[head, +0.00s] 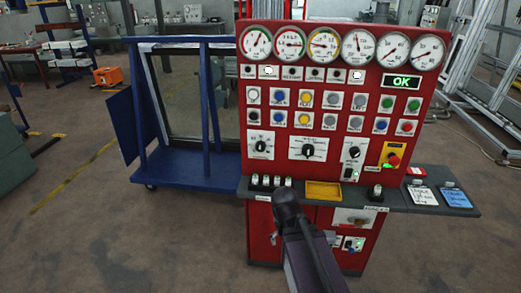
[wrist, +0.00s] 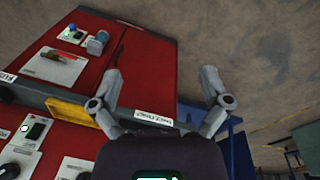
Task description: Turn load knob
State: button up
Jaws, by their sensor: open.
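The red control panel (head: 330,120) carries three black rotary knobs in its lower row: a left knob (head: 261,145), a middle knob (head: 308,149) and a right knob (head: 354,152). Their labels are too small to read, so I cannot tell which is the load knob. In the wrist view, my gripper (wrist: 160,74) is open with its two grey fingers spread and nothing between them. There the panel is turned around, and a dark knob (wrist: 10,171) shows at the lower left edge. In the head view my dark arm reaches the console's front ledge, below the knobs; the fingers are not clearly visible.
Several gauges line the panel top above coloured buttons and a green OK display (head: 401,81). A red emergency button (head: 393,159) is at right. The grey ledge (head: 225,188) holds small switches and a yellow tray (head: 324,191). A blue cart (head: 185,170) stands left; floor in front is clear.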

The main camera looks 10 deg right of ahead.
jog(key=w+d+n+t+h+b, duration=0.35)
jog(key=w+n, duration=0.25)
jog(key=w, duration=0.3)
jog(key=n+t+h+b, duration=0.2)
jog(key=n+t+b, duration=0.8)
jog(key=n, duration=1.6)
send_near(260, 148)
jog(key=s+f+t+p, duration=0.2)
jog(key=s+t+p, duration=0.1)
jog(key=s, duration=0.1)
jog(key=shift+w+a, duration=0.1)
jog(key=shift+a, duration=0.3)
jog(key=shift+w, duration=0.15)
jog(key=x, duration=1.3)
jog(key=shift+w+d+f, duration=0.1)
jog(key=shift+w+f, duration=0.1)
jog(key=shift+w, duration=0.05)
jog(key=shift+c, duration=0.3)
jog(key=c, duration=1.1)
